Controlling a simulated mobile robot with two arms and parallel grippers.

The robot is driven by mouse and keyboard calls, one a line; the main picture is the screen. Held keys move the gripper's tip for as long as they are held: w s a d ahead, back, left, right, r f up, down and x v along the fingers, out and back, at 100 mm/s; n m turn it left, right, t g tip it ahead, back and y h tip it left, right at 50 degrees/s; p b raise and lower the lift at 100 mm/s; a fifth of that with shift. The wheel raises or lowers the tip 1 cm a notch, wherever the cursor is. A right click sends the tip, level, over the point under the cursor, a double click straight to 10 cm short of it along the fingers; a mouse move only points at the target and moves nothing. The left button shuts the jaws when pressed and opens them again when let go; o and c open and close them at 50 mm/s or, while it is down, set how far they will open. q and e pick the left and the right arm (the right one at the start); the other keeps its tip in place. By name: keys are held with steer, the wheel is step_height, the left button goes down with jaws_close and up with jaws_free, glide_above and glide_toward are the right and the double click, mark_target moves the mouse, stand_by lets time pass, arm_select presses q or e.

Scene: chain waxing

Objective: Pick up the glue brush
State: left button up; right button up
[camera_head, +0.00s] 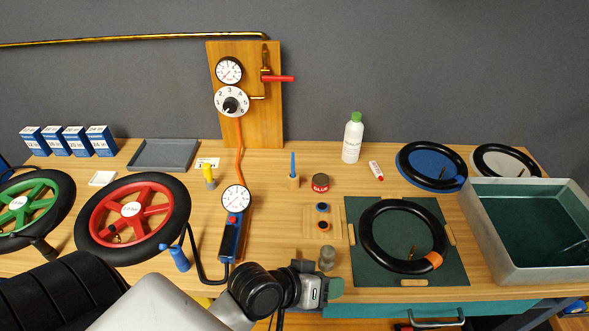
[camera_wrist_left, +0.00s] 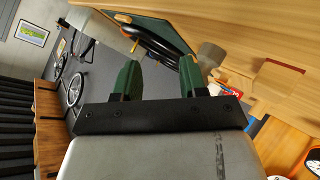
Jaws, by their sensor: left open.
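The glue brush (camera_head: 293,163) has a blue handle and stands upright in a small wooden holder (camera_head: 293,182) near the middle of the bench, left of a red glue tin (camera_head: 320,183). My left gripper (camera_head: 334,288) is low at the bench's front edge, well in front of the brush and apart from it. In the left wrist view its green fingers (camera_wrist_left: 158,74) are spread with nothing between them. I cannot make out the brush in that view. My right gripper is not in view.
A grey cylinder (camera_head: 327,259) stands just behind my left gripper. A green mat (camera_head: 453,277) with a black tyre (camera_head: 368,244) lies to the right. Patches lie on a wooden tray (camera_head: 310,222). A gauge pump (camera_head: 233,240) stands to the left, and a white bottle (camera_head: 352,143) at the back.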

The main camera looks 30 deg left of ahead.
mark_target(293, 169)
arm_select(q)
steer(key=w+r+n+t+h, duration=0.2)
steer(key=w+r+n+t, duration=0.5)
steer(key=w+r, duration=0.1)
steer(key=w+a+r+n+t+y, duration=0.55)
steer(key=w+a+n+y, duration=0.3)
steer(key=n, duration=0.85)
steer(key=w+a+f+n+g+y, duration=0.2)
steer(key=a+f+n+g+y, duration=0.2)
steer(key=a+n+g+y, duration=0.9)
steer(key=f+n+t, duration=0.1)
steer(key=f, duration=0.2)
steer(key=d+f+n+t+h, duration=0.1)
steer(key=f+n+t, duration=0.1)
steer(key=f, duration=0.1)
steer(key=d+f+n+t, duration=0.1)
steer(key=f+n+t, duration=0.1)
steer(key=f, duration=0.1)
steer(key=shift+w+d+f+h, duration=0.2)
steer(key=shift+f+h, duration=0.05)
steer(key=shift+f, duration=0.05)
steer(key=shift+w+a+r+p, duration=0.25)
steer(key=shift+w+a+p, duration=0.1)
steer(key=shift+w, duration=0.15)
steer(key=p+x, duration=0.1)
steer(key=x, duration=0.4)
steer(key=shift+w+a, duration=0.25)
steer(key=shift+w, duration=0.05)
steer(key=shift+w+a+f, duration=0.15)
steer(key=shift+w, duration=0.05)
